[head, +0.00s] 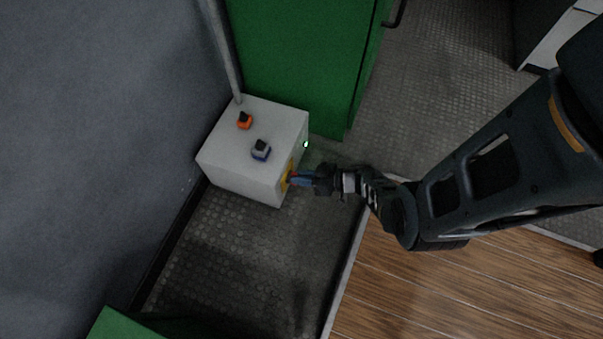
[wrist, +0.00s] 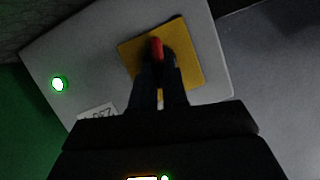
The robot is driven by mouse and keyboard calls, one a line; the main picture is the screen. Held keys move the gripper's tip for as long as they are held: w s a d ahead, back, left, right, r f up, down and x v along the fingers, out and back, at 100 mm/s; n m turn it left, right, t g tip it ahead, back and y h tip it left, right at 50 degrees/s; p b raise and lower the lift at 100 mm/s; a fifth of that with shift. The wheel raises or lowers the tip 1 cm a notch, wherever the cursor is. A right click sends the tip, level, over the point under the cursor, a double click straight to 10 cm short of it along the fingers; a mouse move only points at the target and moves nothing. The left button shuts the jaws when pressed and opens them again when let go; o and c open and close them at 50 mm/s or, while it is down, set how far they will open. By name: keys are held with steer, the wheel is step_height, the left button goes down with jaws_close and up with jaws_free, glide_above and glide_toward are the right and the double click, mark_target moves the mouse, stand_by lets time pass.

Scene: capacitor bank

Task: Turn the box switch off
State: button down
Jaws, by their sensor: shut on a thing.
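The white switch box (head: 235,175) stands on the floor against the grey wall. Its side facing my arm carries a yellow plate with a red switch handle, also seen in the wrist view as the yellow plate (wrist: 195,62) and the red handle (wrist: 156,46). My gripper (head: 296,179) reaches the plate from the right. In the wrist view my gripper (wrist: 158,75) is shut on the red handle, its fingers hiding the handle's lower part. A green lamp (wrist: 58,84) is lit on the same face; it also shows in the head view (head: 306,144).
An orange-based knob (head: 244,121) and a blue-based knob (head: 261,150) sit on the box top. A grey pipe (head: 223,50) rises behind it. A green cabinet (head: 300,60) stands close behind the box. Dark textured floor (head: 240,250) is clear in front.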

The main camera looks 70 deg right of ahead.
steer(key=shift+a+n+h, duration=0.2)
steer(key=shift+n+h, duration=0.4)
steer(key=shift+n, duration=0.4)
steer(key=c, duration=1.1)
jaws_free()
steer(key=shift+c, duration=0.2)
